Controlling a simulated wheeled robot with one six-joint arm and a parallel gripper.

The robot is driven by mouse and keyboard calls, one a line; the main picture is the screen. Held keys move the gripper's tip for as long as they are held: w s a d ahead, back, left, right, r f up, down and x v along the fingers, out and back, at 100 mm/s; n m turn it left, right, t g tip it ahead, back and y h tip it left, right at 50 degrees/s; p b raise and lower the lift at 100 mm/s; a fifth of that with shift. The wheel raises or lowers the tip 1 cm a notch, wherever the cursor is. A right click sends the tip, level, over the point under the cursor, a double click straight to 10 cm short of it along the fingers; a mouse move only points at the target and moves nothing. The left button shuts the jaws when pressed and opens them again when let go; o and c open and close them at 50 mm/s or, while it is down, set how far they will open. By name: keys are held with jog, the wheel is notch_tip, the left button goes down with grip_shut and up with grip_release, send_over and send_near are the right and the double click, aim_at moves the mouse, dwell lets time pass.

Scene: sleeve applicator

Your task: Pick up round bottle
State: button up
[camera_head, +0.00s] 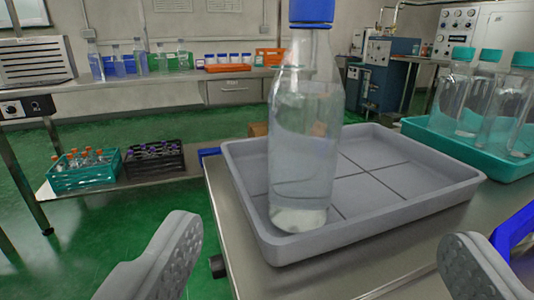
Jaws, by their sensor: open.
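A clear round bottle (304,140) with a blue cap (311,13) and some clear liquid stands upright in a grey tray (258,222) on a steel table (235,255). The top of its cap is cut off by the picture's upper edge. My gripper (322,255) is open and empty. Its two grey fingers show at the lower left and lower right, apart from the bottle, which is ahead between them.
A teal tray (420,131) with several teal-capped bottles stands to the right. The grey tray's walls surround the bottle; the rest of that tray is bare. Crates of small bottles (85,175) sit on a low shelf at left.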

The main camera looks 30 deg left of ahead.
aim_at(304, 116)
jog(key=x, duration=1.7)
jog(key=shift+w+a, duration=0.2)
jog(key=shift+r, duration=0.1)
jog(key=c, duration=1.4)
